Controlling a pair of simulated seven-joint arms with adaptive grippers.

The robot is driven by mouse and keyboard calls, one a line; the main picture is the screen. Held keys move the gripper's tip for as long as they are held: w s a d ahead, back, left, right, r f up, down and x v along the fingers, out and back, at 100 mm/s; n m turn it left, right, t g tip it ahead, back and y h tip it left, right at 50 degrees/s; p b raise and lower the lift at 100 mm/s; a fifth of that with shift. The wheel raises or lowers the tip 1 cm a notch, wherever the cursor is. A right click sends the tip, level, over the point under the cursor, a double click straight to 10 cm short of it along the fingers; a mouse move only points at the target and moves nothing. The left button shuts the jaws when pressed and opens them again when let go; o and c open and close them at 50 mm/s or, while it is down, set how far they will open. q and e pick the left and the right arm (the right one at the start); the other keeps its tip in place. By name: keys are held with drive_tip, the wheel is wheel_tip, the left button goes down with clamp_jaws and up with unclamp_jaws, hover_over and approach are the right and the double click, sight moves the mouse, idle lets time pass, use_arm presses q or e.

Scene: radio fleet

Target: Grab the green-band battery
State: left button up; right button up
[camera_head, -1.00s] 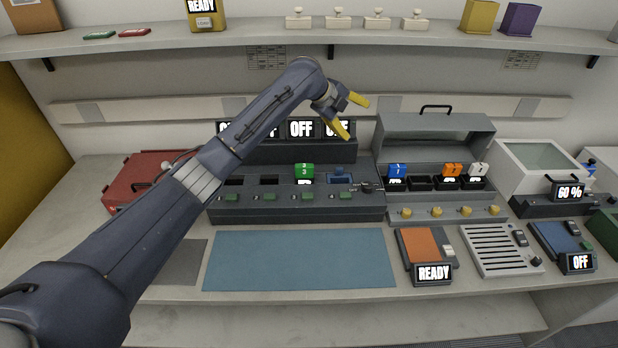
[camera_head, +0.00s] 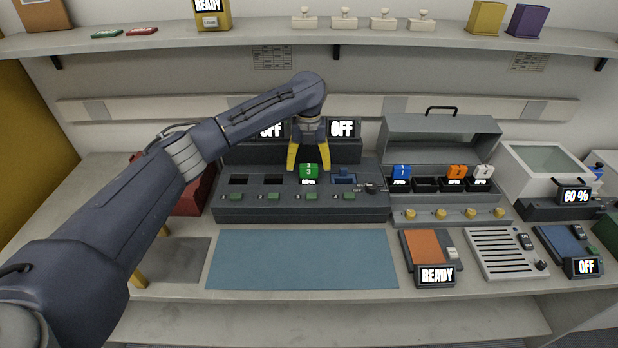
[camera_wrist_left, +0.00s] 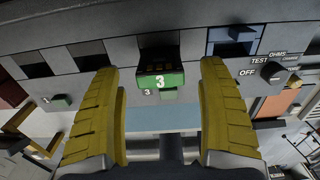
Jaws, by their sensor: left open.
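My right gripper is not in view.
A grey case (camera_head: 440,128) with blue, orange and white batteries stands to the right. A blue mat (camera_head: 300,260) lies clear in front of the charger. A red case (camera_head: 195,195) is partly behind my left arm. A blue block (camera_head: 344,171) sits right of the battery.

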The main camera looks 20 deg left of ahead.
sight(308, 175)
use_arm(q)
drive_tip(key=shift+f, duration=2.45)
drive_tip(key=c, duration=1.4)
